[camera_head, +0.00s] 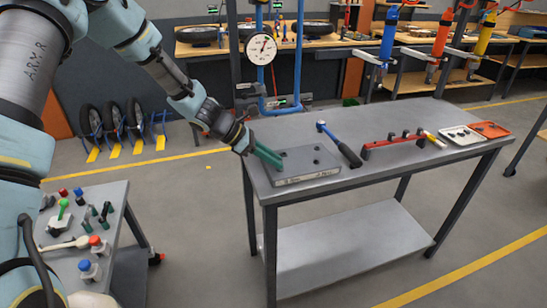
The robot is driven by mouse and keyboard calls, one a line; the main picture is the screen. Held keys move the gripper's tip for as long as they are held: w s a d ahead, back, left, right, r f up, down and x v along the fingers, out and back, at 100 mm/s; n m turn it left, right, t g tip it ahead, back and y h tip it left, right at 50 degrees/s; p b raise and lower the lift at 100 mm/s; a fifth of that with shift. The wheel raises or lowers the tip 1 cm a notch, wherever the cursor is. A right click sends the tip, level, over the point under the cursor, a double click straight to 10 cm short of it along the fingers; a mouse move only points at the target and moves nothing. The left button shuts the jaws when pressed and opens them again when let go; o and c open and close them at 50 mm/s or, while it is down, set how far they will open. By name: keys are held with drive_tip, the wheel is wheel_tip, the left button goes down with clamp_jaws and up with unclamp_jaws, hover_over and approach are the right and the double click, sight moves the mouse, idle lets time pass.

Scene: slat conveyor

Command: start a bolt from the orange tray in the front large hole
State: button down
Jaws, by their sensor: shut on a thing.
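A grey steel plate block (312,170) lies at the left end of the workbench, with a few dark holes in its top. My gripper (277,163) reaches in from the upper left, its green fingers low over the left part of the block. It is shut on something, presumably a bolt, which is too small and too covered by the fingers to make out. I cannot tell whether it touches the block or sits in a hole. The orange tray (503,133) lies at the bench's far right end, with small dark things in it.
On the bench (400,165) are a blue-and-black tool (340,146), a red rack (392,143), a yellow-and-white marker-like item (434,140) and a white tray (448,132). A small cart (113,262) with knobs and pegs stands at lower left. The bench's front strip is clear.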

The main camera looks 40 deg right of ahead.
drive_tip(key=shift+r+m+p, duration=0.1)
drive_tip(key=shift+m+p, duration=0.2)
drive_tip(key=shift+p, duration=0.2)
drive_tip(key=shift+d+m+g+y+p, duration=0.1)
drive_tip(key=shift+m+g+y+p, duration=0.5)
drive_tip(key=shift+p, duration=0.2)
drive_tip(key=shift+w+m+g+y, duration=0.15)
drive_tip(key=shift+m+g+y, duration=0.15)
drive_tip(key=shift+m, duration=0.3)
drive_tip(key=shift+d+p, duration=0.1)
drive_tip(key=shift+p, duration=0.2)
drive_tip(key=shift+m+g+y, duration=0.4)
drive_tip(key=shift+m, duration=0.2)
drive_tip(key=shift+w+d+f+m+g+y, duration=0.15)
drive_tip(key=shift+f+m+g+y, duration=0.15)
drive_tip(key=shift+m+y, duration=0.4)
drive_tip(key=shift+r, duration=0.1)
drive_tip(key=shift+m, duration=0.3)
